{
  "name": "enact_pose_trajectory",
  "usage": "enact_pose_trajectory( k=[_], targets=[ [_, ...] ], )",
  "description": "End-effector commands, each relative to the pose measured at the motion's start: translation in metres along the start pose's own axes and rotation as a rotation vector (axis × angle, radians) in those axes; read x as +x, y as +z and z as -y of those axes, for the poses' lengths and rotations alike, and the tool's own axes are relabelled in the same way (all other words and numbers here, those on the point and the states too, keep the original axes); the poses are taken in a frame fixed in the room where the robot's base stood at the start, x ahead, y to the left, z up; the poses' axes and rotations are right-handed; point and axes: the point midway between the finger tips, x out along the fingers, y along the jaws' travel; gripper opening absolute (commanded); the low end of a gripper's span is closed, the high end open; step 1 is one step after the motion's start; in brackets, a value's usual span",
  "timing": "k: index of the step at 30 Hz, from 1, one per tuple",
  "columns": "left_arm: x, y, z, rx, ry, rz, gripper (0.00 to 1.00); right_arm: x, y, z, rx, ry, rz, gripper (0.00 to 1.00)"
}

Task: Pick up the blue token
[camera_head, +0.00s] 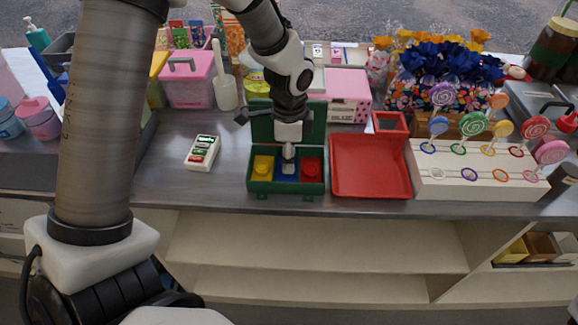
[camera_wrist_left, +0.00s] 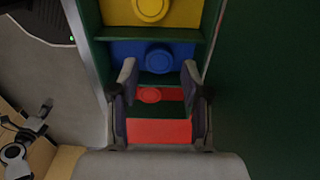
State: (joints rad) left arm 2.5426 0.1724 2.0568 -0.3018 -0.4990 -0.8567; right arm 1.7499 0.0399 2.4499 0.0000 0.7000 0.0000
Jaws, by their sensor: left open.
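The blue token (camera_wrist_left: 158,58) is a round disc with a raised rim, lying in the blue middle compartment of the green box (camera_head: 262,188). My left gripper (camera_head: 289,153) points down over that compartment in the head view and hides much of it. In the left wrist view the left gripper (camera_wrist_left: 160,74) is open and empty. Its two fingertips show on either side, just below the token in the picture, and the token is not clasped. A yellow token (camera_head: 263,166) and a red token (camera_head: 311,168) lie in the compartments on either side. My right gripper is not in view.
The box's green lid (camera_head: 314,124) stands open behind it. A red tray (camera_head: 371,180) is close on the right, then a white stand (camera_head: 480,184) with lollipops.

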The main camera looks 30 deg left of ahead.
Motion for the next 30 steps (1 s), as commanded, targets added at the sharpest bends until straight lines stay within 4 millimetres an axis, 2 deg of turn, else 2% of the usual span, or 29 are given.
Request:
enact_pose_trajectory(
  k=[3,10,11,12,13,17,18,24,30],
  targets=[
    [0.018,0.000,-0.001,-0.001,0.002,0.000,0.47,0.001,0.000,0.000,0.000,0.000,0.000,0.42],
    [0.020,0.000,0.000,-0.001,0.000,-0.002,0.47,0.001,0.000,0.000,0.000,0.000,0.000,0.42],
    [0.020,0.000,0.000,-0.001,0.000,-0.002,0.40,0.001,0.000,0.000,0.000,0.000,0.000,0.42],
    [0.020,0.000,0.000,-0.001,0.000,-0.002,0.26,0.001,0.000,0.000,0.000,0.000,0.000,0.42],
    [0.020,0.000,0.000,-0.001,0.000,-0.002,0.16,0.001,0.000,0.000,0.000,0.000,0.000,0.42],
    [0.020,0.000,0.000,-0.001,0.000,-0.002,0.15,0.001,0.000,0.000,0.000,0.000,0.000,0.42],
    [0.020,0.000,0.000,-0.001,0.000,-0.002,0.12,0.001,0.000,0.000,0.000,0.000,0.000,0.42],
    [0.019,0.000,0.000,-0.001,0.000,-0.002,0.12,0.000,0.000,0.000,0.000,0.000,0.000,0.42],
    [0.008,0.000,0.000,-0.003,0.000,-0.001,0.12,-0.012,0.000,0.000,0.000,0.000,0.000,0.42]
  ],
)
